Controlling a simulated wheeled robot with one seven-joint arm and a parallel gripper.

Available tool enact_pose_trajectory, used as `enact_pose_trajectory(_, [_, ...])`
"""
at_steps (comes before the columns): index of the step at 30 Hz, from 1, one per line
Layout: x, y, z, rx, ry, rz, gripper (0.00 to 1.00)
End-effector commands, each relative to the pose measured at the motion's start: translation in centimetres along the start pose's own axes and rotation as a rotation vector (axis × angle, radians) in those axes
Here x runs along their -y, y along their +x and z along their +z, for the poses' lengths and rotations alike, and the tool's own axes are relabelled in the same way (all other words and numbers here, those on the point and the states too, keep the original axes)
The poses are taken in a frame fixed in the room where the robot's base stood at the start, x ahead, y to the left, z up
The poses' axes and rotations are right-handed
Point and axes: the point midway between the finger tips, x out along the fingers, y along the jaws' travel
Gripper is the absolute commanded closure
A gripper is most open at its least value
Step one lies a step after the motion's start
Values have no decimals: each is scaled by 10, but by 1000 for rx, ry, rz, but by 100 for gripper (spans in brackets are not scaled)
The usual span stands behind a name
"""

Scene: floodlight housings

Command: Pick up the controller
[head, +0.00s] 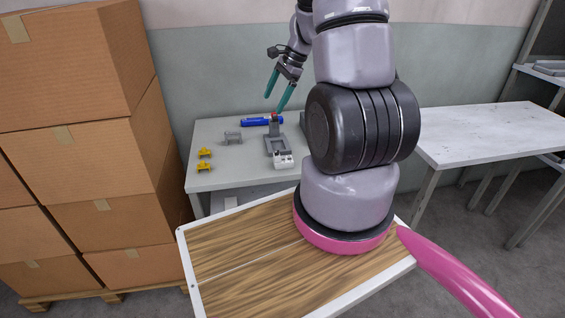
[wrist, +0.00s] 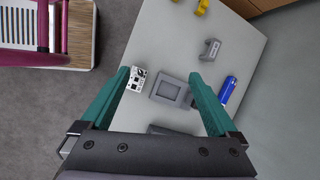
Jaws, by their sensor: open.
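The controller looks to be the small white box with dark markings (head: 284,160) near the front edge of the grey-white table (head: 232,180). In the wrist view this white box (wrist: 136,80) lies beside the tip of the left finger; whether they touch cannot be told. My gripper (head: 278,92) has teal fingers and is open and empty, pointing down above the back of the table in the head view. In the wrist view the fingers of my gripper (wrist: 160,75) spread on either side of a grey square housing (wrist: 171,90).
The grey housing (head: 276,145) stands just behind the white box. A blue cylinder-like item (head: 256,122), a grey bracket (head: 233,137) and two yellow parts (head: 204,153) lie around it. Stacked cartons (head: 95,150) stand left; another table (head: 490,135) stands right.

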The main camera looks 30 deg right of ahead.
Motion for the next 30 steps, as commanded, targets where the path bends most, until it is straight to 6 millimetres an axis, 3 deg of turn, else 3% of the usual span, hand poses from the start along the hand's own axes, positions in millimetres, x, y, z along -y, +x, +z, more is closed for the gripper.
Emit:
enact_pose_trajectory(1, [-7,22,-20,2,72,23,5])
enact_pose_trajectory(3, [-15,44,-44,0,159,43,5])
enact_pose_trajectory(6, [-28,71,-70,-7,256,64,5])
enact_pose_trajectory(10, [-39,91,-91,-15,333,80,5])
enact_pose_trajectory(21, [-48,144,-98,-17,362,88,5])
enact_pose_trajectory(30, [-51,172,-97,-16,362,88,5])
